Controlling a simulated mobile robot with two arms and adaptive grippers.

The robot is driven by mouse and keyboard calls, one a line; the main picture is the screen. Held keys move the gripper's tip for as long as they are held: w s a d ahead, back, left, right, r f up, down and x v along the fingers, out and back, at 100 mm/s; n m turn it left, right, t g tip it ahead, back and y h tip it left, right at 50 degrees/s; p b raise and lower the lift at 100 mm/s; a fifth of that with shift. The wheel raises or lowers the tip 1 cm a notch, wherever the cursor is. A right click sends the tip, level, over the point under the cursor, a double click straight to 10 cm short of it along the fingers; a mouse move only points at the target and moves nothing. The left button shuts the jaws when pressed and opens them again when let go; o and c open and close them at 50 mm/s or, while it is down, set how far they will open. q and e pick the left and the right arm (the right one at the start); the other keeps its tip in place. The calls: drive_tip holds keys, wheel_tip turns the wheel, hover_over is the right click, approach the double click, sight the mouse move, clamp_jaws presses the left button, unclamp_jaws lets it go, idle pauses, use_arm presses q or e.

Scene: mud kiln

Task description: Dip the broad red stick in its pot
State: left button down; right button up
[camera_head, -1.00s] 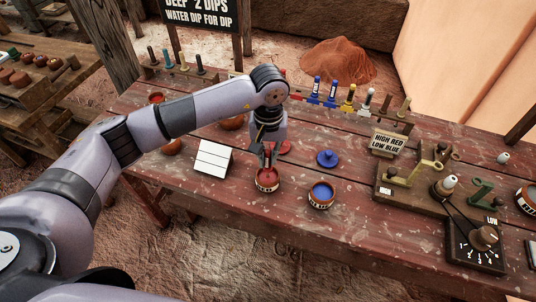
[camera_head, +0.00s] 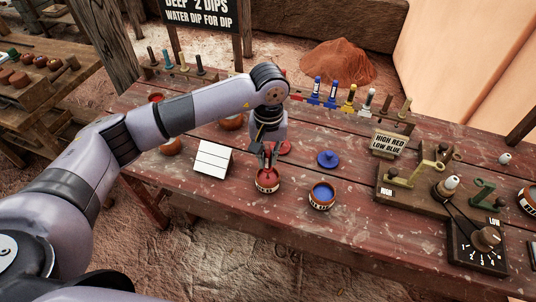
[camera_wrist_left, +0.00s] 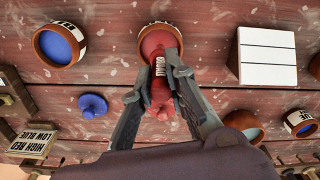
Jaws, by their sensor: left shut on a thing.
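My left gripper (camera_head: 268,158) is shut on the broad red stick (camera_wrist_left: 159,68), which has a pale ribbed band. It holds the stick over the mouth of the red pot (camera_head: 267,185), a brown pot with red inside and a white label. In the left wrist view the gripper (camera_wrist_left: 160,75) has a finger on each side of the stick, and the pot (camera_wrist_left: 143,44) lies just beyond the fingertips. The stick's lower end overlaps the red inside; how deep it sits I cannot tell. My right gripper is not in view.
A blue pot (camera_head: 321,196) stands to the right, with a blue lid (camera_head: 327,158) behind it. A rack of coloured sticks (camera_head: 349,104) is behind. Cranks and a dial (camera_head: 476,245) occupy the table's right side.

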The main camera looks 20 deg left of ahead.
use_arm(q)
drive_tip(key=shift+r, duration=0.1)
idle(0.3)
drive_tip(key=shift+r+p, duration=1.15)
drive_tip(key=shift+r, duration=2.25)
